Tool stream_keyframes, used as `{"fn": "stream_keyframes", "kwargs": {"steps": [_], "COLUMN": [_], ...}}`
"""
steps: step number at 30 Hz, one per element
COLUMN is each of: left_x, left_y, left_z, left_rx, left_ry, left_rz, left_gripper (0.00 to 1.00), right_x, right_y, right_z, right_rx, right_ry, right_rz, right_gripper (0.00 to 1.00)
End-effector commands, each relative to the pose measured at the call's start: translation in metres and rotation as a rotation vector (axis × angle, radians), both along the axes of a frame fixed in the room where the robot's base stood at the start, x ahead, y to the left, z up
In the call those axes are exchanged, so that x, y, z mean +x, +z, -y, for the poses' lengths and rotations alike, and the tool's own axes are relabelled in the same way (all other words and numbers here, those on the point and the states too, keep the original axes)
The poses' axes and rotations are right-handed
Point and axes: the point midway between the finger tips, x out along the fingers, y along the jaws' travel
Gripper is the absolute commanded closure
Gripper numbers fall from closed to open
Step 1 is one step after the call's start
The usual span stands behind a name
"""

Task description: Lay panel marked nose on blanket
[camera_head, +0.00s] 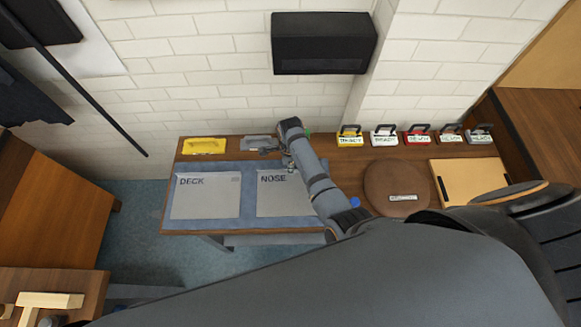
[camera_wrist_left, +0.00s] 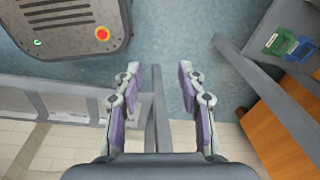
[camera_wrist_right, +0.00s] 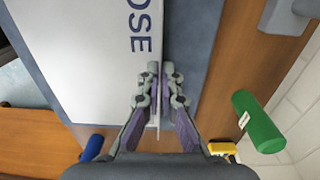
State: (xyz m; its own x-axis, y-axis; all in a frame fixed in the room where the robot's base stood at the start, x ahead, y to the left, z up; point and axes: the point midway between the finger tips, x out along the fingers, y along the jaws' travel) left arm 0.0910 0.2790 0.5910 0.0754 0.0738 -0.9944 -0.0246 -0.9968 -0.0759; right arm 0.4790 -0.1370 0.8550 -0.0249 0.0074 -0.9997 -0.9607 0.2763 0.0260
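The pale panel marked NOSE (camera_head: 275,200) lies over the blue-grey blanket (camera_head: 248,200), right of a panel marked DECK (camera_head: 205,197). My right arm covers part of its right side. In the right wrist view the NOSE panel (camera_wrist_right: 95,65) fills the left, with the blanket (camera_wrist_right: 195,50) right of its edge. My right gripper (camera_wrist_right: 161,70) is nearly closed at that edge, with a thin pale strip between its fingers; it also shows in the head view (camera_head: 290,166). My left gripper (camera_wrist_left: 158,72) is open and empty above the floor, away from the table.
A yellow tray (camera_head: 204,146) and a grey tray (camera_head: 260,142) stand along the table's back. Several labelled boxes (camera_head: 385,136), a round brown pad (camera_head: 396,188) and a wooden board (camera_head: 468,180) lie to the right. A green cylinder (camera_wrist_right: 257,120) is near my right gripper.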

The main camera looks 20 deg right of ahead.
Motion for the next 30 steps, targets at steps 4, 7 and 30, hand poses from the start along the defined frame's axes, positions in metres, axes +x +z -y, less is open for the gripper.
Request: {"fn": "stream_keyframes", "kwargs": {"steps": [4,7,30], "left_x": [0.013,0.022,0.015], "left_y": [0.001,0.002,0.006], "left_z": [0.000,0.000,0.000], "left_rx": [-0.001,0.000,0.000], "left_ry": [0.000,-0.002,-0.001], "left_rz": [0.019,0.034,0.023], "left_gripper": [0.60,0.60,0.60], "right_x": [0.000,0.000,0.001], "right_y": [0.001,0.001,0.000], "right_z": [0.000,0.000,0.000], "right_rx": [0.000,0.000,0.000], "right_ry": [0.000,0.000,0.000], "right_rz": [0.001,0.001,0.001], "right_gripper": [1.00,1.00,1.00]}}
